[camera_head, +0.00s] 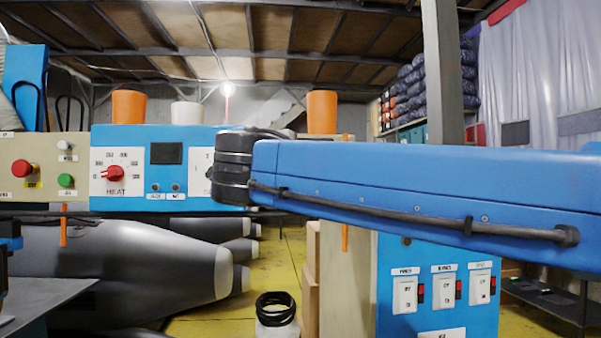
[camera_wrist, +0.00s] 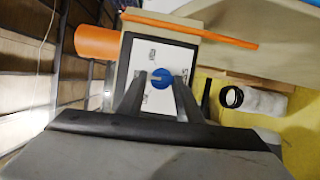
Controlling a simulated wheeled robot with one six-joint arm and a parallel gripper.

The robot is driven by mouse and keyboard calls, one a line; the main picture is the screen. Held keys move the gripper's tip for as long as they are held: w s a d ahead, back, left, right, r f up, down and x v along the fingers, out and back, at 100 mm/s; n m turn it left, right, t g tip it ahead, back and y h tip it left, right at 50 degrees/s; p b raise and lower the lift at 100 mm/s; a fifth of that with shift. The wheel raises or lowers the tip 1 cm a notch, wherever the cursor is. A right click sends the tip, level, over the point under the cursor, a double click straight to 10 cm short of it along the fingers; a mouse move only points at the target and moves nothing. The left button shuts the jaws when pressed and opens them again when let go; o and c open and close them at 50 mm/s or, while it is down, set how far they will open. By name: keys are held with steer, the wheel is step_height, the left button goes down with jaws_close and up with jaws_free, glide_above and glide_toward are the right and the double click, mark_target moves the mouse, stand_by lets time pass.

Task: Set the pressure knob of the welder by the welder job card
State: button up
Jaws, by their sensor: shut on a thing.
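The welder's blue control panel (camera_head: 140,196) stands at left centre in the head view. It carries a red knob (camera_head: 115,174) on a white dial marked HEAT. My arm covers the panel's right part, where only a strip of a second white dial (camera_head: 201,163) shows. In the wrist view a blue knob (camera_wrist: 160,84) sits on a white plate (camera_wrist: 153,102) with small print I cannot read. My gripper (camera_wrist: 161,77) is shut on this knob, one finger on each side. The fingertips are hidden in the head view. I cannot make out a job card.
A beige panel (camera_head: 40,160) with red and green buttons adjoins at left. Below lie grey inflatable tubes (camera_head: 130,265). A blue switch box (camera_head: 440,255) stands below my arm. Black rings (camera_head: 275,305) sit on a white container. Yellow floor shows between.

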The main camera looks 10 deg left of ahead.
steer(key=shift+m, duration=0.3)
steer(key=o, duration=1)
steer(key=shift+o, duration=0.2)
steer(key=s+a, duration=0.2)
steer(key=s, duration=1.5)
steer(key=shift+s+a, duration=0.1)
